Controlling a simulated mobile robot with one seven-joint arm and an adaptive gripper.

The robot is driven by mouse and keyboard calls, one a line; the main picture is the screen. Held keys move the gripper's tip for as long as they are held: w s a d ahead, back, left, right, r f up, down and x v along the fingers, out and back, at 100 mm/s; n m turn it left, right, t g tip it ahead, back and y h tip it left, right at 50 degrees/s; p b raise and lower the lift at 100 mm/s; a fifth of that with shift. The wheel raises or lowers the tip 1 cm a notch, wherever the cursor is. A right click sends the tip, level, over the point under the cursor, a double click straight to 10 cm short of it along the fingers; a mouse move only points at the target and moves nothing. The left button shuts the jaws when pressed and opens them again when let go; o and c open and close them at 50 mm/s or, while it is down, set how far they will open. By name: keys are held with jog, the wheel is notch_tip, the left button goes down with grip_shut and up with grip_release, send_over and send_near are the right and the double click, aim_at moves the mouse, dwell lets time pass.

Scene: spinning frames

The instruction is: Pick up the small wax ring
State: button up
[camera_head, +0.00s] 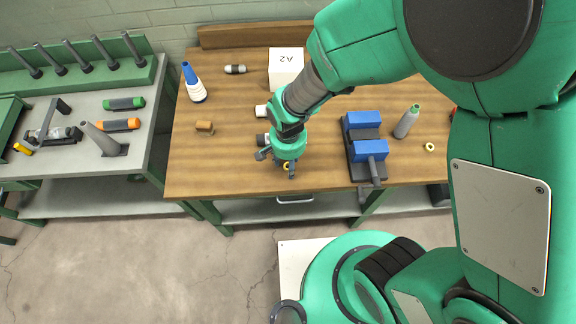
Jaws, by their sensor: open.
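A small yellow ring (287,166) is partly visible on the wooden table near its front edge, right at my gripper. A second small pale-yellow ring (430,147) lies flat on the right part of the table, apart from my gripper. I cannot tell for certain which is the wax ring. My gripper (277,165) is open and points down close to the table top. Its fingers are spread, with the first ring beside the right finger and partly hidden by it. I cannot tell whether they touch.
A blue-and-grey vise (368,150) stands right of my gripper. The table's front left is clear.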

jog(key=shift+c, duration=0.3)
jog(key=c, duration=0.7)
jog(key=shift+c, duration=0.2)
jog(key=shift+r, duration=0.8)
notch_tip(320, 180, up, 2)
jog(key=shift+r+p, duration=0.2)
jog(key=shift+p, duration=0.35)
jog(key=s+d, duration=0.3)
jog(key=s, duration=0.4)
jog(key=s+d+r+p, duration=0.1)
jog(key=s+d, duration=0.2)
jog(key=s, duration=0.4)
jog(key=shift+s+d+p, duration=0.2)
jog(key=shift+s+p, duration=0.1)
